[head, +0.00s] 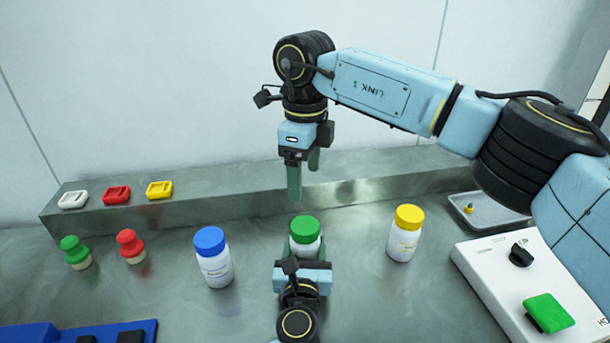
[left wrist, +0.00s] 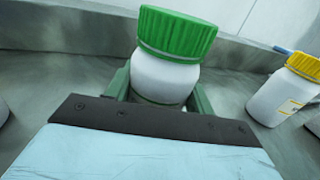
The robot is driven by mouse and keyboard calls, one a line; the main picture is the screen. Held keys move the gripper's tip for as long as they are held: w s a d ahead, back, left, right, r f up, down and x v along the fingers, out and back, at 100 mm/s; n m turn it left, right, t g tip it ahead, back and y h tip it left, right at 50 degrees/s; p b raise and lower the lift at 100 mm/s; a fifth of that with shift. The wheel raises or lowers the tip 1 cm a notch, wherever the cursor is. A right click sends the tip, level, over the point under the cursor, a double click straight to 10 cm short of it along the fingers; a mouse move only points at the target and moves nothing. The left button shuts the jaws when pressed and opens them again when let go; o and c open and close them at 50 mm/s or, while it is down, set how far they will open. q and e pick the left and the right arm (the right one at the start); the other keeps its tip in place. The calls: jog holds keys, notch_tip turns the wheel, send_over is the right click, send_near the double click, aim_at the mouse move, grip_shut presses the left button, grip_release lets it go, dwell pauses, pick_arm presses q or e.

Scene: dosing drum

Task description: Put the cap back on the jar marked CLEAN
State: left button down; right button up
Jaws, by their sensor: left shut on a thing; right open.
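A white jar with a green cap (head: 305,229) stands at the middle of the counter. My left gripper (head: 305,254) is shut around its body from the front; in the left wrist view the green cap (left wrist: 177,33) sits on top of the jar, above the fingers (left wrist: 160,98). A blue-capped jar (head: 213,257) stands to the left and a yellow-capped jar (head: 404,233) to the right, also in the left wrist view (left wrist: 288,90). The jar labels are too small or hidden to read. My right gripper (head: 303,173) is open and empty, pointing down above and behind the green-capped jar.
Green (head: 75,252) and red (head: 131,246) knobbed stamps stand at left. White (head: 73,199), red (head: 117,195) and yellow (head: 159,190) pieces lie on the back ledge (head: 235,200). A grey tray (head: 486,216) and white device (head: 495,275) are at right, a blue item (head: 30,335) front left.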

pick_arm(q)
jog(key=shift+c, duration=2.4)
grip_release()
jog(key=shift+s, duration=0.1)
jog(key=s, duration=1.3)
jog(key=shift+s+a, duration=0.1)
jog(key=shift+a, duration=0.25)
